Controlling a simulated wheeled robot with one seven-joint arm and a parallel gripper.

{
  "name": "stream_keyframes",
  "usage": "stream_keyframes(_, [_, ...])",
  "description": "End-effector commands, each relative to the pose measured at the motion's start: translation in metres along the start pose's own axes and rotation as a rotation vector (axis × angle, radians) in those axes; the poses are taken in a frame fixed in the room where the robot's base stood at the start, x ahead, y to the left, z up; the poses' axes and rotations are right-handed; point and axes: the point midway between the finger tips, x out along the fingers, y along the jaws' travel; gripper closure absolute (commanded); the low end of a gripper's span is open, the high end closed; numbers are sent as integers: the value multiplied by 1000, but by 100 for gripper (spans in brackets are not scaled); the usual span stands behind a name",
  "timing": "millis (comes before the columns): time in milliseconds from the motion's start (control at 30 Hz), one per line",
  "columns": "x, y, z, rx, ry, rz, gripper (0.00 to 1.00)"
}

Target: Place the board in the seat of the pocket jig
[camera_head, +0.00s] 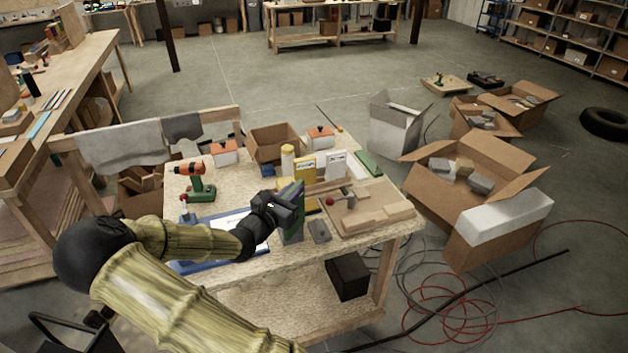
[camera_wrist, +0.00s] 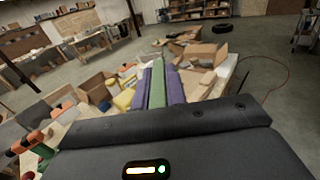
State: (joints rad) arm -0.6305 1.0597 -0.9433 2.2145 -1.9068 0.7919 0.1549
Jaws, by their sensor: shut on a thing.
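My gripper (camera_head: 289,211) is shut on a green board (camera_head: 292,226), which it holds upright over the middle of the workbench. In the wrist view the board (camera_wrist: 157,86) shows as a green strip between two purple fingers. Its lower end is hidden, so I cannot tell whether it touches the bench. To its right lies a light wooden fixture (camera_head: 378,214) with a red-knobbed clamp (camera_head: 331,201). To its left lies a long blue piece (camera_head: 190,266), partly behind my arm. I cannot tell for sure which of these is the pocket jig.
A small grey block (camera_head: 319,231) lies between the board and the wooden fixture. Yellow and white packages (camera_head: 305,170) and an open carton (camera_head: 274,147) stand behind. Open boxes (camera_head: 470,180) lie on the floor at right.

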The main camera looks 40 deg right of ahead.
Motion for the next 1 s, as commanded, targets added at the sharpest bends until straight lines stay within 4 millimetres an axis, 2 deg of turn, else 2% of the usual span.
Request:
stream_keyframes(33, [-10, 10, -16, -10, 3, 64, 100])
stream_keyframes(200, [-51, 48, -70, -13, 4, 331, 100])
stream_keyframes(300, [-77, 64, -104, -17, 2, 487, 100])
stream_keyframes(433, [-109, 77, -146, -15, 3, 667, 100])
stream_keyframes(600, [-146, 81, -196, -12, 4, 866, 100])
stream_keyframes(800, [-187, 71, -252, -10, 4, 1071, 100])
stream_keyframes(900, [-203, 64, -273, -7, 4, 1150, 100])
stream_keyframes(1000, [-213, 58, -285, -3, 2, 1195, 100])
